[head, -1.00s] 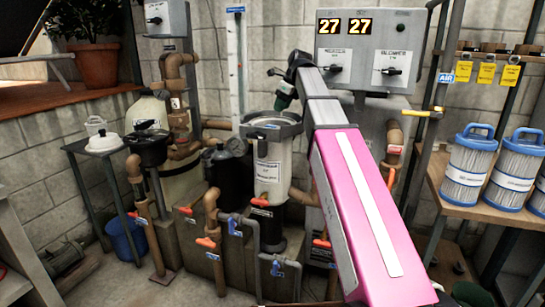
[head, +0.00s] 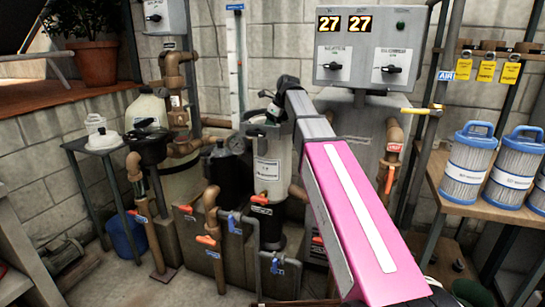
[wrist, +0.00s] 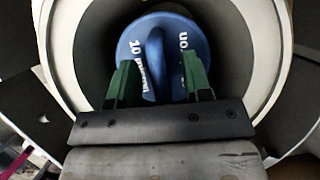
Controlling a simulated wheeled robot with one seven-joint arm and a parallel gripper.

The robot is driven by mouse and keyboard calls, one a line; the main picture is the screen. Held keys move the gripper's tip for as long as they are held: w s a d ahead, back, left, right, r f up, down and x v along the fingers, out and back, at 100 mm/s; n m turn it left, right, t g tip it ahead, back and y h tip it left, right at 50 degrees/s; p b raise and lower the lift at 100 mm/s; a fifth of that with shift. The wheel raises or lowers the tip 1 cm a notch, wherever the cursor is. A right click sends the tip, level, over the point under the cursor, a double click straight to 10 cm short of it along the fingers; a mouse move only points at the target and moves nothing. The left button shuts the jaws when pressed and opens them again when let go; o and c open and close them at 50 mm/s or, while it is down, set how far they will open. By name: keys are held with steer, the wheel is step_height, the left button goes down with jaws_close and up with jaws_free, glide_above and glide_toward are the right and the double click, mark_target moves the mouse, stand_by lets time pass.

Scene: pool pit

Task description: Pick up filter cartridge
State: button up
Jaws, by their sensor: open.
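The filter cartridge (wrist: 178,38) sits inside the round pale housing (wrist: 270,70) in the wrist view, showing its blue top with lettering and a raised blue handle. Its body is hidden. My gripper (wrist: 158,75) has green fingers spread apart, one on each side of the handle. Whether they touch the handle I cannot tell.
More blue-capped cartridges (head: 467,165) stand on a wooden shelf (head: 440,180) at the right. Pipes with orange and blue valve handles (head: 205,240) surround the housing. A grey control box (head: 370,45) hangs behind. A white lid (head: 102,138) lies on a stand at the left.

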jaws_close()
